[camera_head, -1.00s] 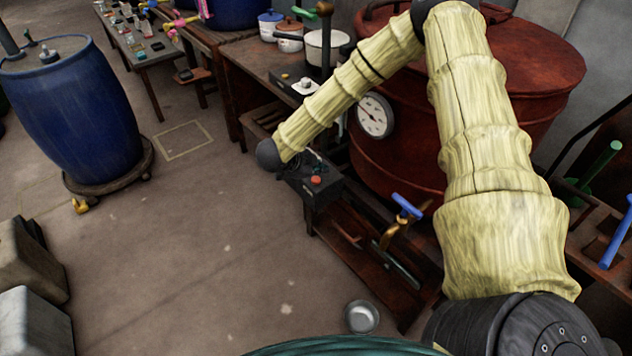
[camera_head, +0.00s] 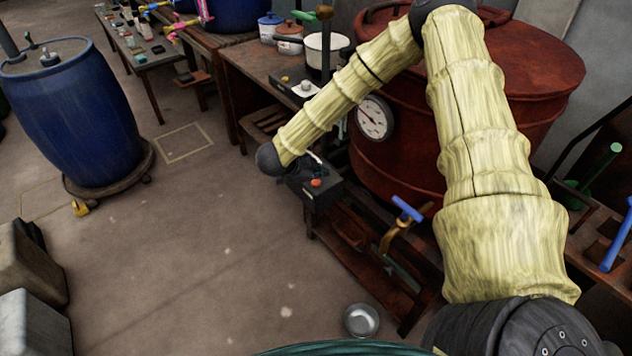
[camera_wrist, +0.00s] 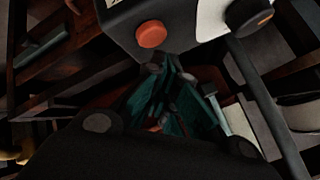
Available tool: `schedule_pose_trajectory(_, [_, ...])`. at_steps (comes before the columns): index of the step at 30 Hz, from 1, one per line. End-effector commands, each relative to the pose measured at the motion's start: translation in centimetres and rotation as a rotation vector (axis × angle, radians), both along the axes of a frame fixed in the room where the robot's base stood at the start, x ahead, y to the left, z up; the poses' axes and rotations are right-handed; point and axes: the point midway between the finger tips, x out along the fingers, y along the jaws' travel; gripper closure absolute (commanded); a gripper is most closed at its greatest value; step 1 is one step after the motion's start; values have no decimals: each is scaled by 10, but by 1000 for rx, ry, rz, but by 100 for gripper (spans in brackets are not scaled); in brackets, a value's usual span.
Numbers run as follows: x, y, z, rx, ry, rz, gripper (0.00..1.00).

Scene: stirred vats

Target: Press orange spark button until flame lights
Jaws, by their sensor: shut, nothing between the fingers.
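The orange spark button (camera_head: 316,183) sits on top of a dark box (camera_head: 322,198) beside the red vat. In the wrist view the round orange button (camera_wrist: 151,35) is just beyond my fingertips, on the box's face (camera_wrist: 185,42). A dark knob (camera_wrist: 250,17) stands to its right by a white patch. My gripper (camera_wrist: 168,73) is shut and empty, its teal fingers pointing toward the box. A small gap seems to separate the tips from the button; contact cannot be confirmed. In the head view my wrist hides much of the gripper. I cannot make out any flame.
The red vat (camera_head: 462,105) with a dial gauge (camera_head: 373,118) stands close behind the box. A blue-handled tap (camera_head: 405,213) is at its front right. A blue barrel (camera_head: 72,115) stands left; the floor between is clear.

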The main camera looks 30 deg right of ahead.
Motion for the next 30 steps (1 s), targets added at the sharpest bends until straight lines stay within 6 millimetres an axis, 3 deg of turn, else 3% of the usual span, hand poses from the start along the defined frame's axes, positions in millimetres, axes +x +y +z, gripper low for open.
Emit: schedule_pose_trajectory(30, [0, 1, -8, 0, 0, 0, 100])
